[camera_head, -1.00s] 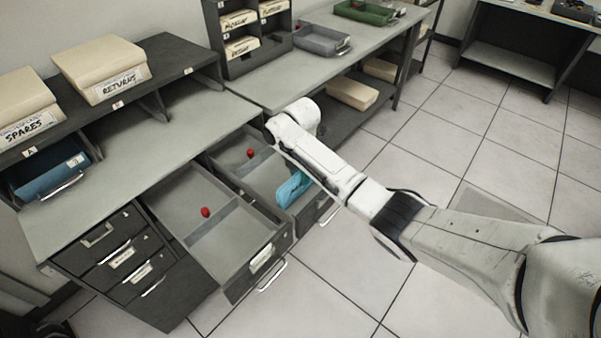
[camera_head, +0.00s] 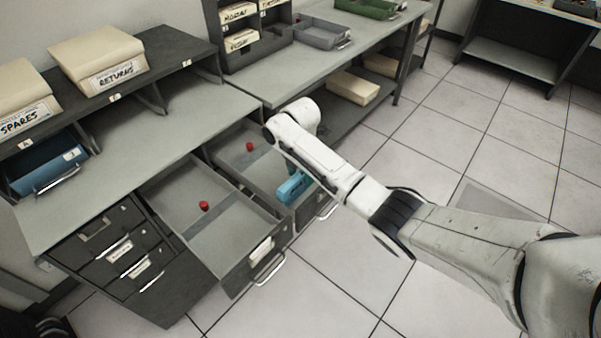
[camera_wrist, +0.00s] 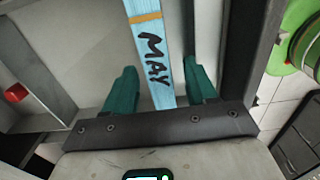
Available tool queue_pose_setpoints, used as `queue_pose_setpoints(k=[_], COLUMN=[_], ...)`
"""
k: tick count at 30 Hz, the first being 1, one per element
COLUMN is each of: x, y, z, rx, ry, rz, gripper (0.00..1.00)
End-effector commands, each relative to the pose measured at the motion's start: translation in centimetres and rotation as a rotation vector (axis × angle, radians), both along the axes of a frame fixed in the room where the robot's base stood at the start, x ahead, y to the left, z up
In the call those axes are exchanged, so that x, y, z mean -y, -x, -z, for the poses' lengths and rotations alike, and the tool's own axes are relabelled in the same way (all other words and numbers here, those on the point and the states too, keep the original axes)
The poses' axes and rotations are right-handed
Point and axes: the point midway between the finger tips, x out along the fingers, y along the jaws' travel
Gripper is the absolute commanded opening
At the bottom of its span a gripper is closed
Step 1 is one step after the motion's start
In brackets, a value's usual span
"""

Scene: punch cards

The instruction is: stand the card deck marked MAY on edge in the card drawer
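The card deck marked MAY (camera_wrist: 157,60) is light blue with a tan band near its far end. In the wrist view its narrow lettered edge faces the camera, inside the far open card drawer (camera_wrist: 90,62). My gripper (camera_wrist: 162,86) is open, with one green finger on each side of the deck and a visible gap on both sides. In the head view a blue piece (camera_head: 291,187) shows in the front part of the far drawer (camera_head: 262,180), partly hidden by my arm. The deck's underside is hidden, so contact with the drawer floor cannot be seen.
The near drawer (camera_head: 241,233) is also open, with a red knob (camera_head: 204,206). Another red knob (camera_head: 250,147) is in the far drawer, beyond a divider. Floor on the right is clear.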

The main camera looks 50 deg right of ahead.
Motion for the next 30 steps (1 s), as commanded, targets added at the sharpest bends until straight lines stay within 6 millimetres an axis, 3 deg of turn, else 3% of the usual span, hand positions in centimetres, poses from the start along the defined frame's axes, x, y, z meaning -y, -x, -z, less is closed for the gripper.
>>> queue_pose_setpoints(k=[11, 24, 30], x=[0.0, 0.0, 0.0], y=[0.0, -0.1, 0.0], z=[-0.5, -8.2, -10.3], rx=[-0.001, 0.003, 0.0], ry=[-0.001, 0.001, 0.0], rz=[0.0, 0.0, 0.0], gripper=[0.6, 0.6, 0.6])
